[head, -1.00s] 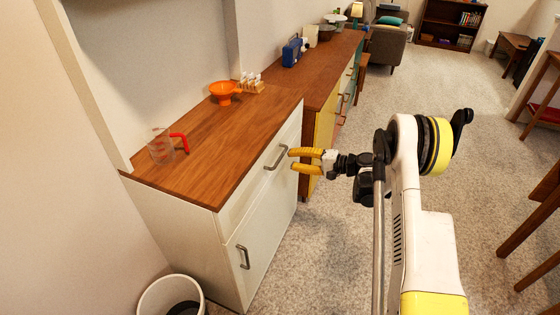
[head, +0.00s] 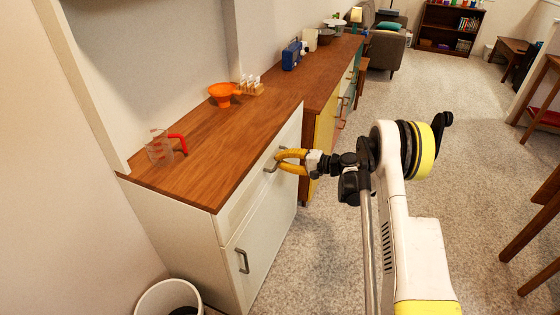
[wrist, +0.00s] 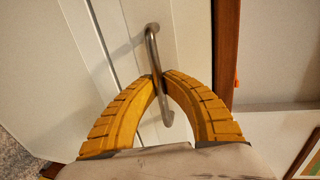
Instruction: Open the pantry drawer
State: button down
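The pantry drawer (head: 258,183) is the upper front of the white cabinet, under the wooden top, and looks closed. Its metal bar handle (head: 269,168) also shows in the wrist view (wrist: 152,48). My gripper (head: 279,161) is at this handle. In the wrist view, the yellow fingers (wrist: 162,78) curve inward and their tips meet on the handle bar, one on each side. Part of the bar is hidden behind the fingertips.
A cabinet door with its own handle (head: 242,261) is below the drawer. A white bin (head: 168,296) is on the floor by the cabinet.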

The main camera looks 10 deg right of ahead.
jog(key=shift+s+d, duration=0.1)
jog(key=shift+d, duration=0.05)
jog(key=f+v, duration=0.2)
jog(key=v, duration=0.8)
jog(key=f+v, duration=0.2)
jog(key=v, duration=0.8)
jog(key=shift+s+d, duration=0.4)
jog(key=shift+d, duration=0.2)
jog(key=c, duration=2.1)
grip_release()
jog(key=shift+d, duration=0.1)
jog(key=o, duration=0.6)
jog(key=shift+s, duration=0.1)
jog(key=v, duration=1.2)
